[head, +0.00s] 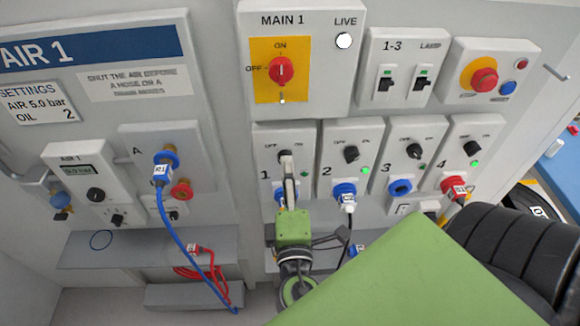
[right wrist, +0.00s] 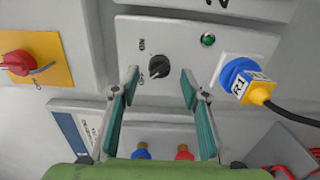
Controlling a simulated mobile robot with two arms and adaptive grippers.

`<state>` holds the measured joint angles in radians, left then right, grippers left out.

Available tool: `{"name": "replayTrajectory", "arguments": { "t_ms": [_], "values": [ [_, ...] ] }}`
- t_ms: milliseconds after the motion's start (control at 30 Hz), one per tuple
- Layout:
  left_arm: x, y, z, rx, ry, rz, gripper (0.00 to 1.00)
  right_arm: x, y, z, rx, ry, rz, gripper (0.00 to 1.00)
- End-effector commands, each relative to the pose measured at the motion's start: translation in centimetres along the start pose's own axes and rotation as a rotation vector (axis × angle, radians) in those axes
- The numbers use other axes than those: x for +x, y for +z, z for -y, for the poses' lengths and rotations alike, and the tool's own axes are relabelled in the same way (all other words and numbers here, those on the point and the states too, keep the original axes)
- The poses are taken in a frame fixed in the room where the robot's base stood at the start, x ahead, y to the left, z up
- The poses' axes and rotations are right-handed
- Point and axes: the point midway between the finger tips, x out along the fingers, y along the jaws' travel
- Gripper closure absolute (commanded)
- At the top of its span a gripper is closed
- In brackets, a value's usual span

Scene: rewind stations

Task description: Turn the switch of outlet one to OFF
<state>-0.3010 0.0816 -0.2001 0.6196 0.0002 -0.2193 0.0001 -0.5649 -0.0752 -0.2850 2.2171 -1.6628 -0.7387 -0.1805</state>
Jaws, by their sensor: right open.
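Outlet one (head: 268,193) is the leftmost of the row under the MAIN 1 panel. Its black rotary switch (head: 285,156) shows larger in the right wrist view (right wrist: 159,70), between ON and OFF marks. Its exact pointing is hard to tell. The lamp (right wrist: 208,40) beside it looks dark green. A blue plug (right wrist: 238,72) with a yellow body sits in the outlet. My right gripper (head: 288,172) is in front of outlet one. In the right wrist view its fingers (right wrist: 160,82) are open, one to each side of the switch, with gaps. My left gripper is not in view.
Outlets two (head: 331,180), three (head: 388,157) and four (head: 460,135) stand close on the right. Lamps at two and four glow green. MAIN 1 (head: 322,95) is above, with its LIVE lamp white. The AIR 1 panel and blue hose (head: 177,235) are left. My green arm covers the lower right.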

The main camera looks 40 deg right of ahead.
Motion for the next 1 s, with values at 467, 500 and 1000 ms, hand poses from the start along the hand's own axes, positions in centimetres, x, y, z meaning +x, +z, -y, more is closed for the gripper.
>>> {"name": "replayTrajectory", "arguments": {
  "t_ms": [467, 500, 1000],
  "values": [
    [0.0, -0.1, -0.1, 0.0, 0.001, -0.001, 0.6, -8.0, 0.0, 0.0, -0.003, 0.002, -0.001, 0.59],
    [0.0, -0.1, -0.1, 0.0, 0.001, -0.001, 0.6, -8.2, 0.0, 0.0, -0.002, 0.002, -0.001, 0.59],
    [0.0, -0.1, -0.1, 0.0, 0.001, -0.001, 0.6, -8.3, 0.0, -0.1, -0.001, 0.002, 0.0, 0.59]
  ]
}}
